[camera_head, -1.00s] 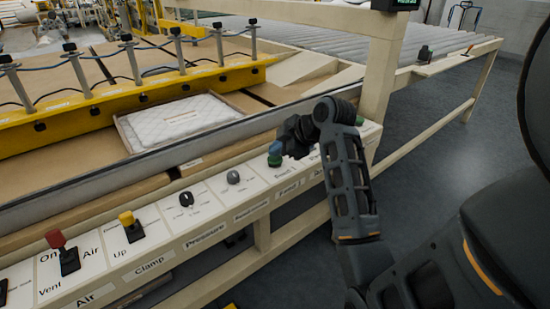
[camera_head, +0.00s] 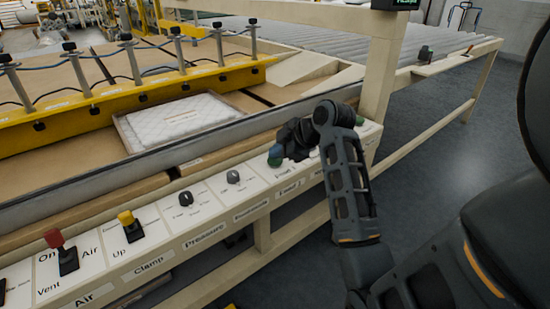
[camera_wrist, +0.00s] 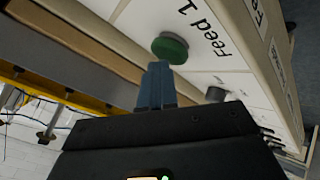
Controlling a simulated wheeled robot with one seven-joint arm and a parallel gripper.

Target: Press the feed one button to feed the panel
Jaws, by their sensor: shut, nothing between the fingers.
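The green feed one button (camera_head: 275,162) is a round knob on the white control panel (camera_head: 215,190). In the wrist view the green button (camera_wrist: 170,48) sits beside the printed label "Feed 1". My gripper (camera_head: 277,151) is over the button, with its blue fingertips pointing down at it. In the wrist view my gripper (camera_wrist: 158,66) is shut and empty, its tips right at the button's near edge. I cannot tell whether they touch it. My wrist hides part of the panel to the right of the button in the head view.
Two dark knobs (camera_head: 233,177), a yellow lever (camera_head: 129,225) and a red lever (camera_head: 61,250) stand along the panel to the left. A beige post (camera_head: 385,75) rises just right of my wrist. A quilted white panel (camera_head: 180,118) lies on the machine bed behind.

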